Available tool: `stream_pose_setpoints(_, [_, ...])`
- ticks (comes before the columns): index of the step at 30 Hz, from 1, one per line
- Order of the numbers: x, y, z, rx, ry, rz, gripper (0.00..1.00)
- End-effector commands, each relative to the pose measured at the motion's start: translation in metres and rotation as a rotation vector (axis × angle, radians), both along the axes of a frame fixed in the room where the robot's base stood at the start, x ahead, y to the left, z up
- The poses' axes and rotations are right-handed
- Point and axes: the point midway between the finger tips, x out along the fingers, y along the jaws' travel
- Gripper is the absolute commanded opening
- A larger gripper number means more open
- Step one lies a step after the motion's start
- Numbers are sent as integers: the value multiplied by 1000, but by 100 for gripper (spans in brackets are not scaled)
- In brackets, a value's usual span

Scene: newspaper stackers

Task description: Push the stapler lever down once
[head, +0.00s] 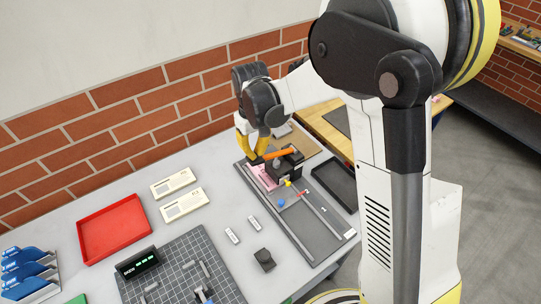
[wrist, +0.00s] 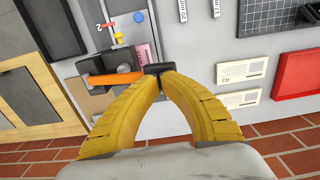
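The stapler (head: 287,165) is a dark block with an orange lever (head: 281,153) across its top, on a grey board at the back of the table. In the wrist view the orange lever (wrist: 112,78) runs left from my fingertips, and the dark stapler body (wrist: 98,98) is partly hidden behind it and my left finger. My gripper (head: 256,158) has yellow fingers with black tips. In the wrist view my gripper (wrist: 159,69) has its tips together at the lever's right end. I cannot tell whether they touch the lever. A pink pad (head: 262,178) lies beside the stapler.
The grey board (head: 318,240) carries small blue, yellow and red parts (head: 284,194). A black tray (head: 338,183) lies right of it. A red tray (head: 113,228), white label cards (head: 183,204) and a dark grid mat (head: 190,262) are left. The brick wall (head: 120,110) is close behind.

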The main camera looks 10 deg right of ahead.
Motion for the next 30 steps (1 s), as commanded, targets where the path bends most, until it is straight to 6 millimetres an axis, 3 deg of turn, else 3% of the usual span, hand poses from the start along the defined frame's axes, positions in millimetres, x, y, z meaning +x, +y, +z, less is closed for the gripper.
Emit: stream_pose_setpoints(30, [0,0,-32,-1,0,0,0])
